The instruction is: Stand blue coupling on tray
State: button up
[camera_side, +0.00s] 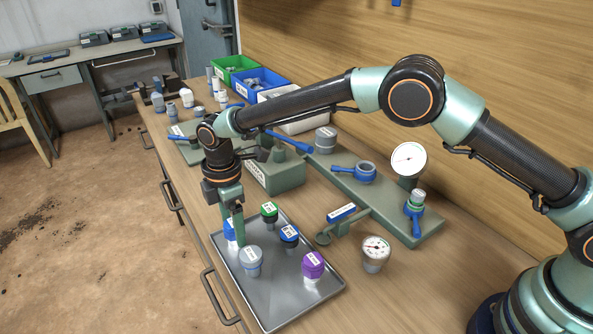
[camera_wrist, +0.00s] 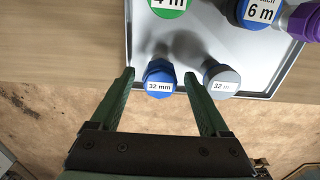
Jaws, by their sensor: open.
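The blue coupling (camera_wrist: 159,88), labelled 32 mm, stands upright on the grey metal tray (camera_side: 283,300), near one edge. In the side view the blue coupling (camera_side: 229,233) is partly hidden by a finger. My gripper (camera_side: 238,235) is open and low over the tray. In the wrist view my gripper (camera_wrist: 159,75) has one finger on each side of the blue coupling, with gaps visible. A grey coupling (camera_wrist: 222,82) stands beside the right finger; it also shows in the side view (camera_side: 250,262).
A green-capped part (camera_side: 269,212), a blue-capped part (camera_side: 289,237) and a purple-capped part (camera_side: 313,266) also stand on the tray. The tray's front area is clear.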

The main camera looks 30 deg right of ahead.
notch_tip(320, 180, up, 12)
jog(key=s+d+r+m+t, duration=0.1)
jog(key=d+r+m, duration=0.4)
jog(key=d+r, duration=0.35)
jog(key=s+d+r+m+t, duration=0.35)
jog(key=s+d+m, duration=0.55)
jog(key=d, duration=0.6)
jog(key=s+d+f+m+t, duration=0.1)
jog(key=s+d+f+m, duration=0.2)
jog(key=s, duration=0.6)
jog(key=shift+d+m, duration=0.5)
jog(key=shift+d, duration=0.75)
